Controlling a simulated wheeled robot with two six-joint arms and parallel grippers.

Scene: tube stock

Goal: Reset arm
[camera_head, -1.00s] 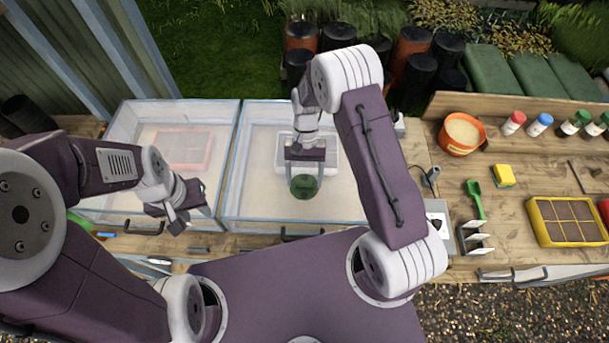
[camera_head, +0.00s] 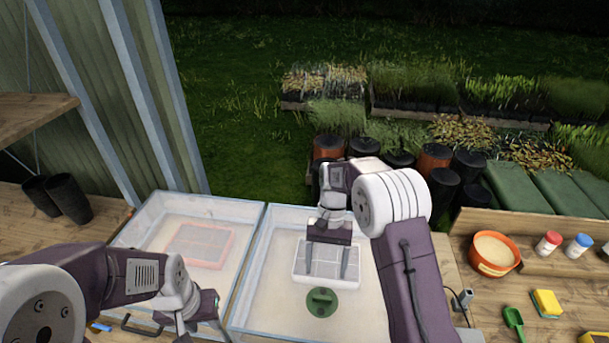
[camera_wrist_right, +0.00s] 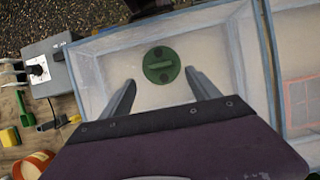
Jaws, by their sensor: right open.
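My right gripper (camera_head: 326,277) is open and empty, with its two fingers apart above the right clear-walled box (camera_head: 262,235). A round green disc with a raised bar across its top (camera_head: 321,302) lies in that box. In the right wrist view the disc (camera_wrist_right: 161,65) shows just beyond the gap between the fingertips, apart from both. My left gripper (camera_head: 203,322) hangs at the near edge of the left box (camera_head: 190,200). Its fingers are partly out of the picture, so its opening is unclear.
A white tray (camera_head: 300,272) lies under my right gripper, and a reddish frame (camera_head: 198,246) shows in the left box. To the right are an orange pot (camera_head: 494,255), a yellow block (camera_head: 547,303) and a green scoop (camera_head: 514,319).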

